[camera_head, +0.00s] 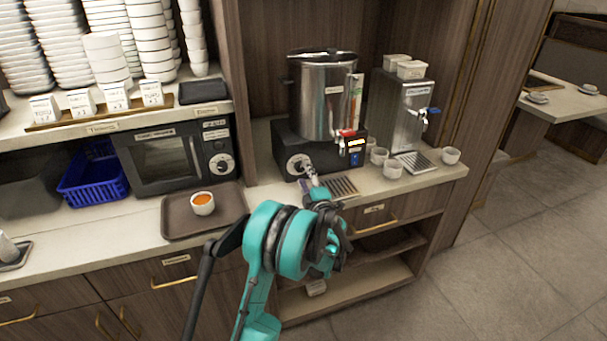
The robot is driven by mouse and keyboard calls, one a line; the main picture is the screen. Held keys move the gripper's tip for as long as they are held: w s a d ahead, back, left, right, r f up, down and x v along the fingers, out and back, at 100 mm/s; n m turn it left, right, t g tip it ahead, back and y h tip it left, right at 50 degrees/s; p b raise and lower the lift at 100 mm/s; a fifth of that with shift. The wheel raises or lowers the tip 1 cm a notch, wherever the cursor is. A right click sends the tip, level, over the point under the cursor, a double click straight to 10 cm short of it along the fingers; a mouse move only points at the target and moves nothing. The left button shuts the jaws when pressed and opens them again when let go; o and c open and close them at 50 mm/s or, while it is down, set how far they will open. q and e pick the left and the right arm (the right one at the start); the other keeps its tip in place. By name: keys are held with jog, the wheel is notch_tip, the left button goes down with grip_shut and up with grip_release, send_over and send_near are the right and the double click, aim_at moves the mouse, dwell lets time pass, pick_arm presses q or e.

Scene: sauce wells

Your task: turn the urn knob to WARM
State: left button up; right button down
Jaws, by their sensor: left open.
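The urn (318,98) is a tall steel cylinder on a black base (283,150) at the back of the counter. Its knob (296,164) is a round dial with a pale ring on the base's front left. My left gripper (310,176) is at the front of the base, at the knob's right side, its fingers open. It partly covers the knob. I cannot tell whether the fingers touch the knob or where its pointer stands; the dial's marks are too small to read. My right gripper is not in view.
A red-handled tap (347,133) and drip grille (342,187) are right of the gripper. A steel dispenser (398,112) and several small white cups stand further right. A brown tray (180,222) with a cup of orange liquid (203,203) and a microwave (165,160) are left.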

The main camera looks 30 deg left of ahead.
pick_arm(q)
jog(key=v, duration=1)
